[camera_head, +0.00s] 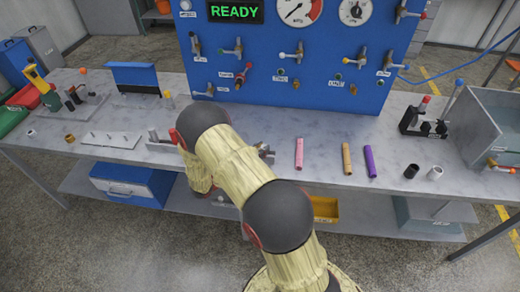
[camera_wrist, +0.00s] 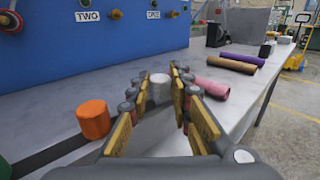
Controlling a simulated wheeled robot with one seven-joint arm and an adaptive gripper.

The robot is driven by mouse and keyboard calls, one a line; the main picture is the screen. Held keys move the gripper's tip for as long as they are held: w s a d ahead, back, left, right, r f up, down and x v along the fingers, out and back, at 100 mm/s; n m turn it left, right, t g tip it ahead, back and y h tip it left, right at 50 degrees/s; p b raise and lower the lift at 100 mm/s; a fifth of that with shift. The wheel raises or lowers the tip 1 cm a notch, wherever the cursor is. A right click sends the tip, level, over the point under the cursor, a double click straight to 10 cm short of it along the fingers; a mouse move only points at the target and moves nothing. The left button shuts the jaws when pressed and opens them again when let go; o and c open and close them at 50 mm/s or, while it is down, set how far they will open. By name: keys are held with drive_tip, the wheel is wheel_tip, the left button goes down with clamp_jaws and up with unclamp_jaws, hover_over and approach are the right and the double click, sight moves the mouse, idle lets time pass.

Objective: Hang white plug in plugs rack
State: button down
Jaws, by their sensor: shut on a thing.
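My gripper (camera_wrist: 158,98) reaches forward in the wrist view, low over the bench, with its fingers closed around a small white plug (camera_wrist: 158,88). The plug's pale round top shows between the fingertips; its lower part is hidden. In the head view my arm hides most of the gripper and the plug. A light plate with several short upright pegs (camera_head: 110,139) lies on the left of the bench; I cannot tell for sure that it is the plugs rack.
An orange plug (camera_wrist: 93,118) stands just left of my fingers. Pink (camera_head: 299,153), tan (camera_head: 346,158) and purple (camera_head: 370,161) tubes lie to the right. The blue panel (camera_head: 300,75) with valves rises behind the bench. A black clamp-like fixture (camera_head: 425,122) stands at right.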

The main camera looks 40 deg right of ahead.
drive_tip(key=shift+f, duration=0.15)
drive_tip(key=c, duration=1.6)
unclamp_jaws()
drive_tip(key=shift+o, duration=0.3)
drive_tip(key=a, duration=1.2)
drive_tip(key=shift+w, duration=0.2)
drive_tip(key=shift+f, duration=0.1)
